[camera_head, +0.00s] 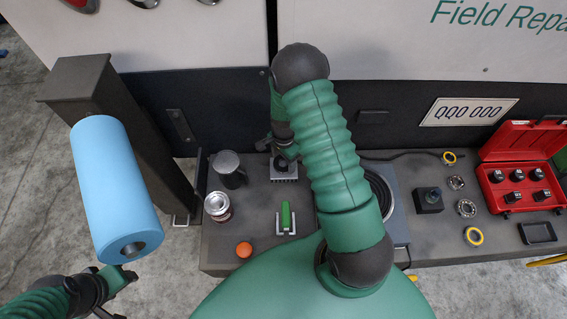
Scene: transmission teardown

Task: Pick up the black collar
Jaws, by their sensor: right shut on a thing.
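The black collar (281,164) is a small dark round piece at a grey ribbed block (284,179) near the back of the bench. My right gripper (284,153) reaches down over it from behind my raised green arm and is shut on it. The fingers partly cover the collar, and I cannot tell whether it still touches the block. My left gripper (122,294) is at the lower left, off the bench, with its fingers apart and empty.
The bench (225,262) also holds a dark mug (229,168), a can (217,206), a green part in a holder (286,217), an orange disc (243,250), several rings and an open red case (520,180). A blue roll (112,190) hangs at left. My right arm hides the bench's middle.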

